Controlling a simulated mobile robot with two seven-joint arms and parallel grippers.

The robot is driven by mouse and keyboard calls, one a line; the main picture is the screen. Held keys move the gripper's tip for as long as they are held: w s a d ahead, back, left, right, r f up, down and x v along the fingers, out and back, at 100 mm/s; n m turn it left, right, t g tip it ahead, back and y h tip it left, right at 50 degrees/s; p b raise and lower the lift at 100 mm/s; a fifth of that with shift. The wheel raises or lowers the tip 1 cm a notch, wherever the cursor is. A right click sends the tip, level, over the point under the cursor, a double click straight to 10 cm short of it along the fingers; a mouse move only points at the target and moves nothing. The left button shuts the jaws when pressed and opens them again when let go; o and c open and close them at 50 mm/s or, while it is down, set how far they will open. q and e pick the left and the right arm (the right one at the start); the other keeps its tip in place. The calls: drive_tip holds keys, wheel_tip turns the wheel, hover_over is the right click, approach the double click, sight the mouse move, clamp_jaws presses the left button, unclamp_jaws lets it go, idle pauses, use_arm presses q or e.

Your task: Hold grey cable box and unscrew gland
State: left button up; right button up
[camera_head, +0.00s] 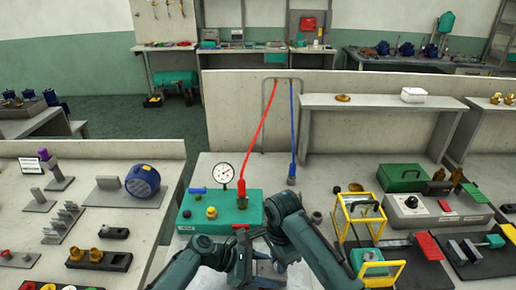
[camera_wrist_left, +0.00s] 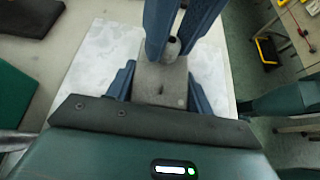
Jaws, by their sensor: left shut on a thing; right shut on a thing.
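The grey cable box (camera_wrist_left: 160,88) sits between the blue fingers of my left gripper (camera_wrist_left: 160,80) in the left wrist view. That gripper is shut on the box. A small grey gland (camera_wrist_left: 172,48) stands at the box's far end. The blue fingers of my right gripper (camera_wrist_left: 176,38) come in from the top and are shut around the gland. In the head view both arms meet at the bottom middle, and the arms largely hide the box and gland there.
A pale mat (camera_wrist_left: 95,60) lies beneath the box. In the head view, a green pump unit (camera_head: 228,212) with a gauge (camera_head: 223,172) stands just beyond my arms. A yellow frame (camera_head: 360,215) stands close to the right arm. A black block with brass fittings (camera_head: 98,258) lies at left.

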drive_tip(key=n, duration=1.1)
drive_tip(key=shift+n, duration=0.4)
drive_tip(key=n, duration=0.4)
drive_tip(key=o, duration=0.8)
drive_tip(key=shift+r, duration=0.1)
